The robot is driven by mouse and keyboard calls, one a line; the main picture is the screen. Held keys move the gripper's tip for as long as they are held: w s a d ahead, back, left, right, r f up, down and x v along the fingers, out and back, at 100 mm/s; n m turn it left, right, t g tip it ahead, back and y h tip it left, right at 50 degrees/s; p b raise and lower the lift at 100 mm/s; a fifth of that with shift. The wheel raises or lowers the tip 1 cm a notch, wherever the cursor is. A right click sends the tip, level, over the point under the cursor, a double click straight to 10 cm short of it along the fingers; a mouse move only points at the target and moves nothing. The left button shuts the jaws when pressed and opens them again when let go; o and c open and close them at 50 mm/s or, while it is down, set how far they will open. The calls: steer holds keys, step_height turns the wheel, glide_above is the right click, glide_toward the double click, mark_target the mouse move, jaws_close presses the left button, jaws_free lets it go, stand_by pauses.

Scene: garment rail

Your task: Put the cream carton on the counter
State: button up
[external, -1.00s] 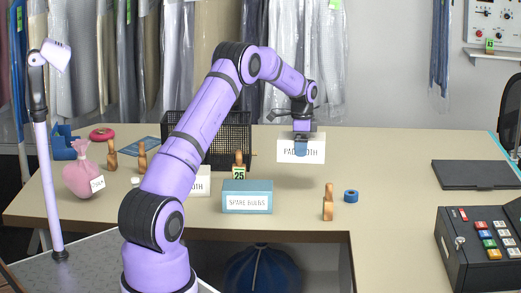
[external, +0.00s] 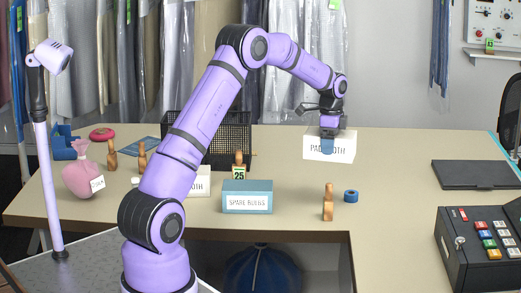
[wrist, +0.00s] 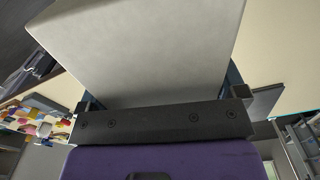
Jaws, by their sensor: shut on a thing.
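My gripper (external: 329,142) is shut on a cream carton (external: 345,148) with a printed label, partly covered by a blue finger. The carton hangs upright below my wrist over the back part of the counter (external: 400,215); I cannot tell whether its base touches the top. In the wrist view the carton's pale, plain face (wrist: 140,50) fills the upper middle, between the fingers. A second pale carton (external: 201,182), its label ending in "OTH", stands on the counter, partly hidden behind my arm.
A blue "SPARE BULBS" box (external: 247,197), a wooden peg figure (external: 328,203) and a blue ring (external: 351,196) stand near the front. A black wire basket (external: 230,135) is behind. A dark flat pad (external: 475,174) and a till (external: 485,240) are right. Counter between ring and pad is clear.

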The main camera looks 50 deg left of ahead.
steer(key=s+d+m, duration=0.3)
steer(key=s+d, duration=0.8)
steer(key=d, duration=0.4)
steer(key=s+d+m, duration=0.3)
steer(key=s+d, duration=0.9)
steer(key=d, duration=0.3)
step_height(320, 180, down, 10)
steer(key=w+d, duration=0.1)
steer(key=w, duration=0.4)
steer(key=w+d+f, duration=0.1)
steer(key=w+d, duration=0.1)
steer(key=w, duration=0.3)
steer(key=w+d, duration=0.2)
steer(key=w, duration=0.3)
steer(key=shift+w+d+f, duration=0.25)
steer(key=shift+f, duration=1.85)
steer(key=shift+f, duration=0.15)
steer(key=o, duration=0.8)
